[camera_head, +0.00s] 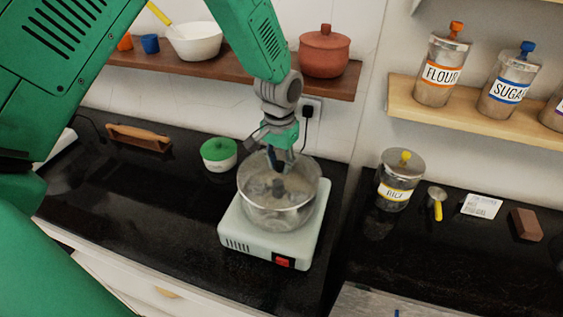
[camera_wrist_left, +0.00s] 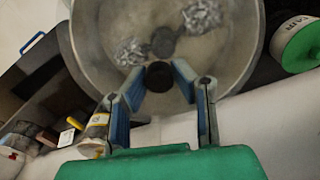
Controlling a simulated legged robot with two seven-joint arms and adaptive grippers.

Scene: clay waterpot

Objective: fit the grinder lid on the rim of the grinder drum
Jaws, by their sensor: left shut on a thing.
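The grinder has a pale base (camera_head: 270,245) with a red switch and a clear round drum (camera_head: 275,217) on top, on the black counter. My left gripper (camera_head: 281,168) points down over the drum's opening. In the left wrist view its blue-padded fingers (camera_wrist_left: 158,82) are closed around the dark knob of the grinder lid (camera_wrist_left: 158,76). The lid's clear disc blends with the drum (camera_wrist_left: 82,50), so I cannot tell whether it touches the rim or hovers above it. Grey lumps and a dark hub show in the drum. My right gripper is not in view.
A green-lidded white pot (camera_head: 219,156) stands close behind left of the grinder. A rice jar (camera_head: 399,180) and a yellow-handled scoop (camera_head: 436,203) are to the right. A shelf (camera_head: 205,62) with a terracotta pot (camera_head: 325,55) is behind. The counter's left part is mostly clear.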

